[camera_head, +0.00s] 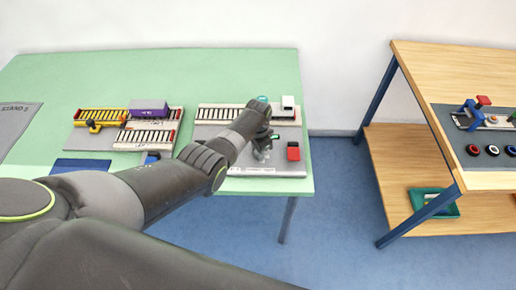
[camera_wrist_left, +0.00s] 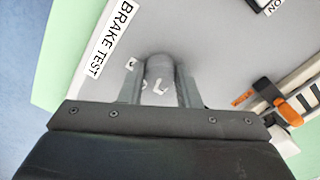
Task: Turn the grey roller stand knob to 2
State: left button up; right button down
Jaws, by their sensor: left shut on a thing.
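The grey roller stand (camera_head: 275,169) sits at the right end of the green table, with a roller track at its back. The grey knob (camera_wrist_left: 160,66) shows in the left wrist view as a rounded grey piece between my fingers. My left gripper (camera_wrist_left: 158,92) is shut on this knob, one finger on each side. White marks lie at the knob, too small and partly covered to read surely. In the head view my left gripper (camera_head: 262,153) reaches down onto the stand, and the arm hides the knob. My right gripper is not in view.
A black and orange part (camera_wrist_left: 290,112) is right of the gripper. A wooden table (camera_head: 470,70) stands right, across a gap.

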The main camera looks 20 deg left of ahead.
pick_arm(q)
jog(key=m, duration=0.5)
jog(key=shift+p, duration=0.3)
dwell(0.4)
jog(key=o, duration=1)
jog(key=shift+r, duration=0.1)
jog(key=shift+r+p, duration=0.3)
jog(key=shift+r, duration=0.3)
notch_tip(320, 180, up, 5)
jog(key=shift+p, duration=0.7)
notch_tip(320, 180, up, 11)
jog(key=shift+r+b, duration=0.1)
jog(key=shift+b, duration=0.4)
